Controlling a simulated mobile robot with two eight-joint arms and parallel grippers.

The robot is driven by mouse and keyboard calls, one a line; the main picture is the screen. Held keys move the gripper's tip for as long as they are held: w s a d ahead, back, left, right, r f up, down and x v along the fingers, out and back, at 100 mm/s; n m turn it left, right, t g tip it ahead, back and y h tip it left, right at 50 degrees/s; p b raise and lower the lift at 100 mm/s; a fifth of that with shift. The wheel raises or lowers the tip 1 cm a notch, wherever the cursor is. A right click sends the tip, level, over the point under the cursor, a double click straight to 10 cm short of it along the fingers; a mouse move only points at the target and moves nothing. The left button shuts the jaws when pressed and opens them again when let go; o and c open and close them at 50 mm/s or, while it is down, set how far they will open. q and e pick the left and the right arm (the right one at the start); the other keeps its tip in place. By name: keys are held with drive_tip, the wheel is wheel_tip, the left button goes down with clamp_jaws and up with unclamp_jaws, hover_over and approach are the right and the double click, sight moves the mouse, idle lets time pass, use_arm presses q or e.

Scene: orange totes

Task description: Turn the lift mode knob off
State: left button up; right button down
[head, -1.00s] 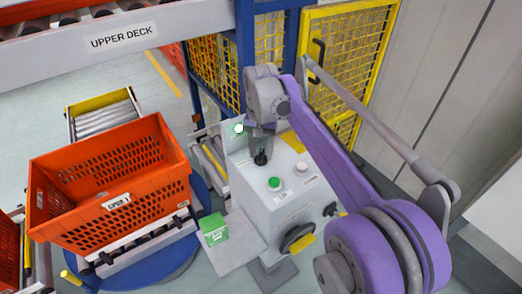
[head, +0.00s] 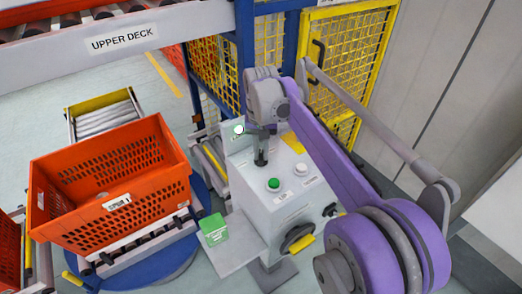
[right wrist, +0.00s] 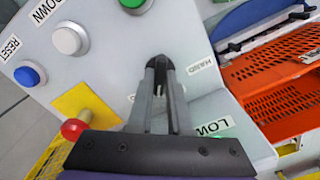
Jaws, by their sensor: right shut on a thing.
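The grey control box (head: 283,212) stands at the centre of the head view, and its top also shows in the right wrist view (right wrist: 110,70). My right gripper (head: 261,161) reaches down to the box top near its far left corner. In the right wrist view its fingertips (right wrist: 160,66) are close together beside the HAND label (right wrist: 203,67). It is shut on the dark mode knob, which the fingers mostly hide. Which way the knob points cannot be told. My left gripper is not in view.
A green button (head: 273,184) and a white button (head: 301,168) sit close by on the box. A red knob (right wrist: 73,129) and blue button (right wrist: 28,76) show in the right wrist view. An orange tote (head: 110,190) stands left; yellow mesh fencing (head: 345,60) is behind.

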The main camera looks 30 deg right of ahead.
sight(261, 154)
drive_tip(key=n, duration=0.3)
drive_tip(key=shift+p, duration=0.3)
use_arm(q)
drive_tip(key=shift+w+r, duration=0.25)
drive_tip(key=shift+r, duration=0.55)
use_arm(e)
drive_tip(key=shift+n, duration=1.8)
drive_tip(key=c, duration=0.8)
unclamp_jaws()
drive_tip(key=shift+c, duration=0.2)
drive_tip(key=shift+r, duration=0.1)
use_arm(q)
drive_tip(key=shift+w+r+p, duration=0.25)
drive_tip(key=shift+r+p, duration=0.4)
drive_tip(key=shift+p, duration=0.05)
use_arm(e)
wheel_tip(261, 154, up, 11)
drive_tip(key=shift+f, duration=0.2)
